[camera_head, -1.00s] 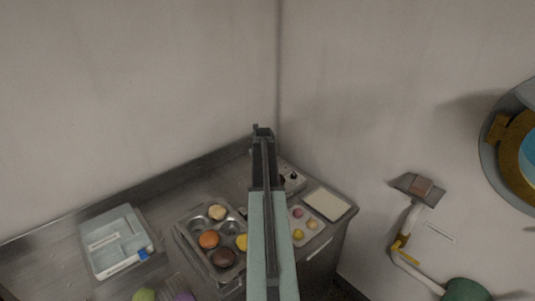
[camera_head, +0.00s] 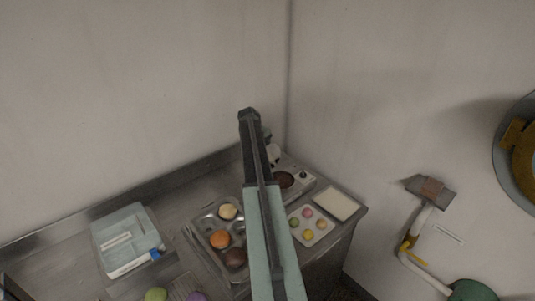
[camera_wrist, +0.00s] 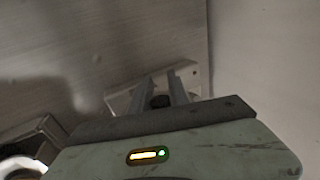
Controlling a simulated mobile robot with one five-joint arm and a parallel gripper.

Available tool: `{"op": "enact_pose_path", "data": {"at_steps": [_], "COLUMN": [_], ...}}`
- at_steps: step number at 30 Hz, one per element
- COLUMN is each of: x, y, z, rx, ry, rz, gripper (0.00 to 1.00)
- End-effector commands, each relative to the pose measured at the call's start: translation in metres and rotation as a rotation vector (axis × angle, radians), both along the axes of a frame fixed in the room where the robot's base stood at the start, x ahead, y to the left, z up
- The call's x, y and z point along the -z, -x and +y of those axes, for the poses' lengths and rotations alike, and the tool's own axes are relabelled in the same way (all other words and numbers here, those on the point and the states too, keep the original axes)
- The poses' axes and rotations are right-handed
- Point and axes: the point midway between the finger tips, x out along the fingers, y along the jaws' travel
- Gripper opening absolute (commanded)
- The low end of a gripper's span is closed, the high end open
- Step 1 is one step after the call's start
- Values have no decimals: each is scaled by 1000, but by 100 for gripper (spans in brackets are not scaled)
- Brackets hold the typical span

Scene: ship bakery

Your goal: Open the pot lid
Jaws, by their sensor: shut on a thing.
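In the wrist view my gripper (camera_wrist: 165,90) points down toward a pale box-like unit (camera_wrist: 125,100) by the corner. Its fingers are shut on a small dark thing, probably the lid's knob; the lid's outline is not clear. In the head view my arm crosses the middle and hides the fingertips. Just right of it, a round brown opening, seemingly the pot (camera_head: 285,180), shows on a small white unit with a knob (camera_head: 303,174). A pale shape (camera_head: 273,155), perhaps the lid, shows above it, partly behind my arm.
A muffin tin (camera_head: 208,232) with round items lies left of my arm. A white tray with small coloured balls (camera_head: 311,226) and a cream board (camera_head: 335,203) lie to the right. A pale blue box (camera_head: 128,240) stands at left. Walls meet behind the counter.

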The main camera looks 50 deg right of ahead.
Motion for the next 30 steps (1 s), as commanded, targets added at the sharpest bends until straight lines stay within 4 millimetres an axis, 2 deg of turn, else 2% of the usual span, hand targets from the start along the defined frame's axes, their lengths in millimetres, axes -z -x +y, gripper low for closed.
{"op": "enact_pose_path", "data": {"at_steps": [14, 15, 17, 26, 30], "x": [2, 2, 2, 0, -10], "y": [-6, -6, -7, -8, -9], "z": [9, 9, 10, 10, 12], "rx": [-9, -10, -11, -13, -13], "ry": [-6, -6, -6, -4, -3], "rz": [21, 20, 20, 18, 17], "gripper": [0, 27, 41, 41, 41]}}
